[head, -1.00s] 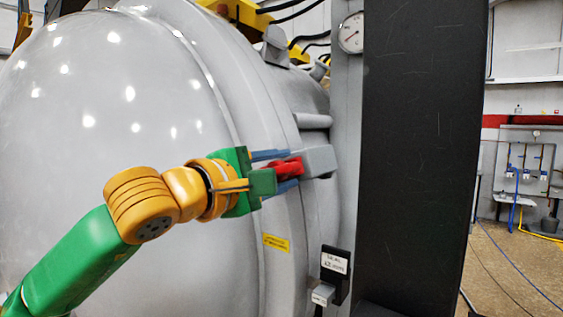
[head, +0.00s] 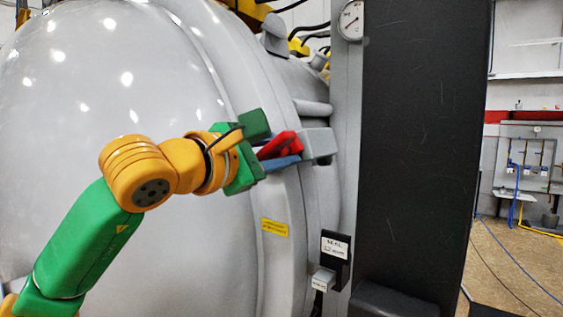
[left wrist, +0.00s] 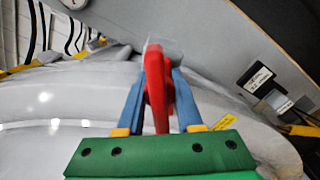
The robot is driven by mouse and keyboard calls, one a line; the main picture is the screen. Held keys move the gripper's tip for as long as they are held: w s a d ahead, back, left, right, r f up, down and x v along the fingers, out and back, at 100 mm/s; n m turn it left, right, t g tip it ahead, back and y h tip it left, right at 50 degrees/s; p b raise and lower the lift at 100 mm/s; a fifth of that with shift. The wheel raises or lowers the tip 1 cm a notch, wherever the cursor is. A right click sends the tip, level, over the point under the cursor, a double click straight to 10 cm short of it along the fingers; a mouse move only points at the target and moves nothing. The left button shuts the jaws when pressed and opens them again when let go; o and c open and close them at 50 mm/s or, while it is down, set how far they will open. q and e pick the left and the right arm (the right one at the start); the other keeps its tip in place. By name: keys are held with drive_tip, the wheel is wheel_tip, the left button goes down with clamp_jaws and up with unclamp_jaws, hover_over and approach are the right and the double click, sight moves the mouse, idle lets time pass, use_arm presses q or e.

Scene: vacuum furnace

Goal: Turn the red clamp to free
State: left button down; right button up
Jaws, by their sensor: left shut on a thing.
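The red clamp (head: 281,144) sits at the rim of the big grey furnace door (head: 110,85), against a grey block (head: 318,143). My left gripper (head: 283,155) is at the clamp, its blue fingers on either side of the red part. In the left wrist view the red clamp (left wrist: 157,90) stands between the two blue fingers (left wrist: 158,100), which are shut on it. The clamp's far end is partly hidden by the fingers and the grey block. My right gripper is not in view.
A dark upright panel (head: 420,150) stands right of the furnace. A small black-and-white label box (head: 335,246) and a yellow label (head: 274,228) are below the clamp. A gauge (head: 350,20) is above. Open floor lies at far right.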

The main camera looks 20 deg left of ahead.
use_arm(q)
drive_tip(key=n, duration=0.1)
drive_tip(key=n+b, duration=0.2)
drive_tip(key=shift+d+f+n, duration=0.1)
drive_tip(key=shift+f+n, duration=0.15)
drive_tip(key=shift+n, duration=0.05)
drive_tip(key=n+b, duration=0.1)
drive_tip(key=n, duration=0.2)
drive_tip(key=shift+n, duration=0.3)
drive_tip(key=shift+r+n+b, duration=0.2)
drive_tip(key=shift+n+b, duration=0.95)
drive_tip(key=shift+n, duration=2.45)
drive_tip(key=shift+r, duration=0.1)
drive_tip(key=c, duration=0.8)
unclamp_jaws()
drive_tip(key=shift+c, duration=0.2)
drive_tip(key=shift+s, duration=0.15)
